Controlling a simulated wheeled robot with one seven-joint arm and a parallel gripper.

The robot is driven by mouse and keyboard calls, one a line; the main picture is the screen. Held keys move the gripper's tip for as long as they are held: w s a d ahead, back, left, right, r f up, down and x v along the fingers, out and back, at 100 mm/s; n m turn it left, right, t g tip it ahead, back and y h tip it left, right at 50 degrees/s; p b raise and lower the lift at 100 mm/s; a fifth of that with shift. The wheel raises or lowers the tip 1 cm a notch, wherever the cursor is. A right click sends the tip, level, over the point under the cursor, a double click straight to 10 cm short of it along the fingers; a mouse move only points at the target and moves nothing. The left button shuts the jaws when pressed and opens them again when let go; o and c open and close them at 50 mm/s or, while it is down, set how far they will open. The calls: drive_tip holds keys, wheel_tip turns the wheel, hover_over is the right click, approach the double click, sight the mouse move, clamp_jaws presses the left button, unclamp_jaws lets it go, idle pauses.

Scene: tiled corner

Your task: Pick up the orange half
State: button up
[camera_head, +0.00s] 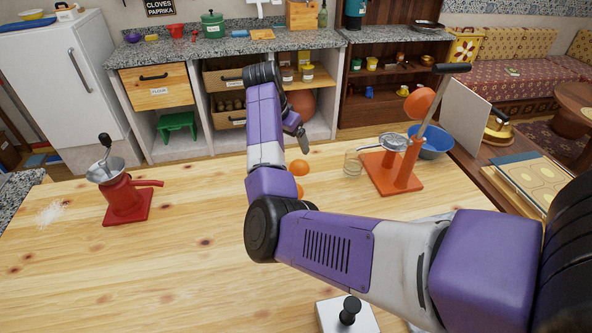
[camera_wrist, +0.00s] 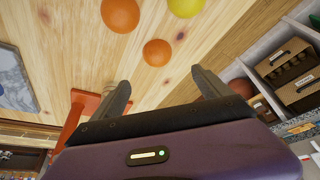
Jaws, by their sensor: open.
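Two orange round fruits show on the wooden table, one (camera_head: 299,167) clear in the head view and one (camera_head: 299,190) partly hidden by my arm. The wrist view shows a smaller orange fruit (camera_wrist: 157,52) just beyond the gap between my fingertips, and a larger one (camera_wrist: 120,14) farther off. I cannot tell which is the half, as no cut face shows. My gripper (camera_wrist: 159,80) is open and empty, with its fingers apart. In the head view my gripper (camera_head: 301,137) is at the table's far edge, behind the fruit.
A yellow fruit (camera_wrist: 186,6) lies near the oranges. An orange lever press (camera_head: 403,165) and a glass (camera_head: 352,163) stand to the right; a blue bowl (camera_head: 432,141) is behind the press. A red grinder (camera_head: 125,196) stands left. The table's left middle is clear.

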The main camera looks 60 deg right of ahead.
drive_tip(key=b, duration=0.4)
approach(297, 163)
wheel_tip(297, 163, down, 2)
drive_tip(key=shift+d+p+x, duration=0.15)
drive_tip(key=shift+p+x, duration=0.4)
drive_tip(key=shift+x, duration=1.45)
drive_tip(key=shift+d+p+x, duration=0.1)
drive_tip(key=shift+p+x, duration=0.45)
drive_tip(key=shift+x, duration=1.5)
drive_tip(key=shift+s+r, duration=0.15)
drive_tip(key=c, duration=1.5)
drive_tip(key=shift+r, duration=0.1)
